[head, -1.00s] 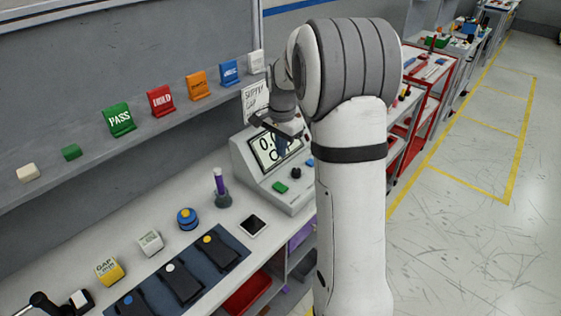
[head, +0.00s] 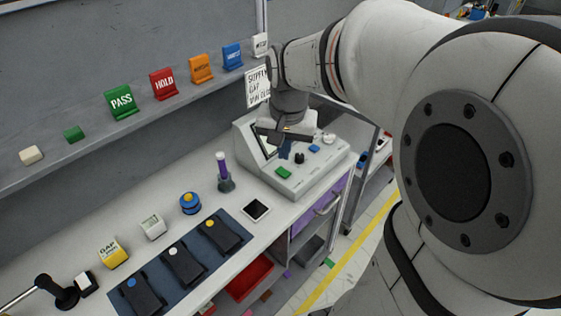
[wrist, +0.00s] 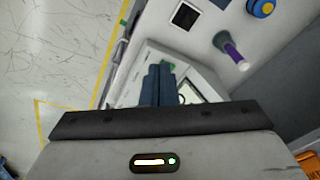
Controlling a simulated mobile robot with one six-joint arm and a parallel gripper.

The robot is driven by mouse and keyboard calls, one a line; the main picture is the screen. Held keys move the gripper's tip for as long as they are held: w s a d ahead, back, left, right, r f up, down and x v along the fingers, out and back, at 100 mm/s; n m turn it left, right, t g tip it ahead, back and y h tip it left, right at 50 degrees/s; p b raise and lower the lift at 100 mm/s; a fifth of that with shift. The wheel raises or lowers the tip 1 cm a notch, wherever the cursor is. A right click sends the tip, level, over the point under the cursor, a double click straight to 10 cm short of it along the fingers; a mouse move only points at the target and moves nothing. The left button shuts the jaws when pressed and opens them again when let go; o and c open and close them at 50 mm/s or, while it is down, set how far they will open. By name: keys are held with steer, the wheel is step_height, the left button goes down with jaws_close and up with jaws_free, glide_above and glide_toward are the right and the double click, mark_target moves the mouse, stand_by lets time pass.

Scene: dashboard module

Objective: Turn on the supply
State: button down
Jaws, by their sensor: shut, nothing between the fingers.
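The supply (head: 303,184) is a light grey box with a sloped front at the far right end of the bench. Its screen is mostly hidden behind my gripper in the head view. On its front are a green button (head: 283,173), a black knob (head: 299,158), a blue button (head: 314,148) and a whitish knob (head: 329,138). My gripper (head: 284,153) is shut and empty, pointing down over the supply near the green button and black knob. I cannot tell any contact.
A flask with a purple tube (head: 223,172) and a dark square pad (head: 257,210) stand left of the supply. A blue mat (head: 160,275) holds several black devices. A shelf above carries coloured signs, including a green PASS sign (head: 121,101). A written card (head: 257,87) hangs behind the supply.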

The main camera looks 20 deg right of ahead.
steer(key=s+a+f+n+t, duration=0.1)
steer(key=s+n, duration=0.4)
steer(key=s, duration=0.8)
steer(key=shift+a+f+n, duration=0.3)
steer(key=shift+a+n, duration=0.1)
steer(key=shift+a, duration=0.3)
